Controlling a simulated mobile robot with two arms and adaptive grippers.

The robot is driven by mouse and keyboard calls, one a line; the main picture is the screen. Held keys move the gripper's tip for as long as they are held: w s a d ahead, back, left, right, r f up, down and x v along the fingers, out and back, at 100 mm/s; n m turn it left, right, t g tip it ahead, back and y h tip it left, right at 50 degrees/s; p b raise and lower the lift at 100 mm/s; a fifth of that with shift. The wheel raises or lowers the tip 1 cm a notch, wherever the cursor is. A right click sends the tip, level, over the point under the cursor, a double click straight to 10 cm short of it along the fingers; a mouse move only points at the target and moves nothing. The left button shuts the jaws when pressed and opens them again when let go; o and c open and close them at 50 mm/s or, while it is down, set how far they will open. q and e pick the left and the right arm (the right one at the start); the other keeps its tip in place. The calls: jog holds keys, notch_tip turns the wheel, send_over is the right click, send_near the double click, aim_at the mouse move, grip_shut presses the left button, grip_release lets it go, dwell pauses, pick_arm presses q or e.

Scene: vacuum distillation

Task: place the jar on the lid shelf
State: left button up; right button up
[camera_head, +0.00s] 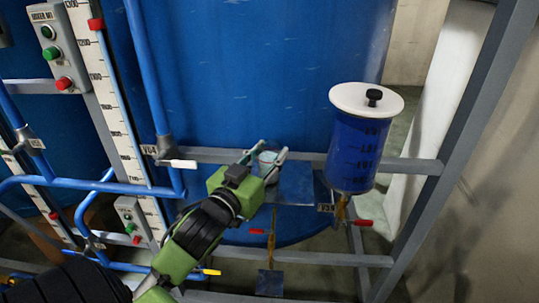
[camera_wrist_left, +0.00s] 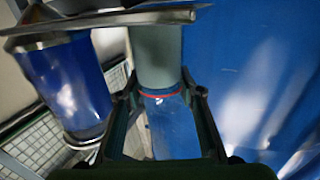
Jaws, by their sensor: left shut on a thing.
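My left gripper (camera_head: 268,158) is shut on a small pale jar (camera_head: 267,157) with a reddish line near its rim, in front of the big blue tank. A small flat metal plate (camera_head: 295,187), probably the lid shelf, lies just right of and below the gripper in the head view. I cannot tell whether the jar touches it. My right gripper is not in view.
A blue graduated vessel (camera_head: 354,155) with a white lid (camera_head: 350,100) and black knob stands right of the plate. Grey frame bars (camera_head: 415,166) and blue pipes (camera_head: 150,80) surround the area. A valve with a white handle (camera_head: 178,163) is left of the gripper.

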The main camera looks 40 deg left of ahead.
pick_arm(q)
jog(key=shift+f, duration=0.1)
jog(key=o, duration=1.2)
jog(key=shift+f, duration=0.1)
jog(key=shift+w+a, duration=0.1)
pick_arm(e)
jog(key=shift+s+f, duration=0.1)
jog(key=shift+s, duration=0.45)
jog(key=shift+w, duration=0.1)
